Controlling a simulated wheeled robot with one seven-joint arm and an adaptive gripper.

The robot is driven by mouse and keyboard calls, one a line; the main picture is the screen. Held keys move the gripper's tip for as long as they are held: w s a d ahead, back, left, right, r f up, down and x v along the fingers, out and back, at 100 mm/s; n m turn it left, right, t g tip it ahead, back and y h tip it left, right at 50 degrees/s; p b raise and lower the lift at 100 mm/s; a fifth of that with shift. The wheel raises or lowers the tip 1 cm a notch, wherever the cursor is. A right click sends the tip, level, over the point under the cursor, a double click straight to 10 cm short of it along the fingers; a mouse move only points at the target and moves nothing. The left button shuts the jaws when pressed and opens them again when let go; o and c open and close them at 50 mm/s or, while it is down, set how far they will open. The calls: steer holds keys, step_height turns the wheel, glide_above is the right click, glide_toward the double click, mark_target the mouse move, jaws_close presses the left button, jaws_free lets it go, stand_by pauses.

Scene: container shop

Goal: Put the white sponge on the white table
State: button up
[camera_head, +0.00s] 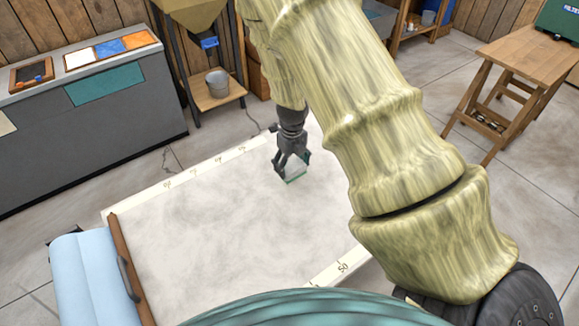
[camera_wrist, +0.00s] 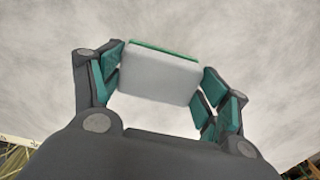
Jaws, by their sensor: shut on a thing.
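The white sponge (camera_wrist: 160,78) has a green layer along one edge and sits between the fingers of my gripper (camera_wrist: 160,88) in the wrist view. The gripper is shut on it. In the head view my gripper (camera_head: 291,168) points down with the sponge (camera_head: 295,172) at its tips, over the far part of the white table (camera_head: 200,225). I cannot tell whether the sponge touches the table top. The table top is whitish with grey smudges and ruler marks along its edges.
The table top is otherwise bare. A grey counter (camera_head: 90,125) with coloured trays stands at the left, a bucket (camera_head: 217,83) on a stand behind, and a wooden table (camera_head: 530,55) at the upper right. A light blue roll (camera_head: 85,280) lies at the table's left end.

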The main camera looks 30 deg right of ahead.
mark_target(290, 163)
steer(key=shift+w, duration=0.35)
steer(key=shift+w+f+p, duration=0.1)
steer(key=shift+f+p, duration=0.9)
steer(key=shift+f, duration=0.8)
steer(key=shift+c, duration=0.4)
steer(key=shift+a, duration=0.15)
steer(key=o, duration=1)
steer(key=shift+r, duration=0.15)
step_height(290, 163, up, 12)
steer(key=b, duration=0.2)
steer(key=shift+b, duration=0.35)
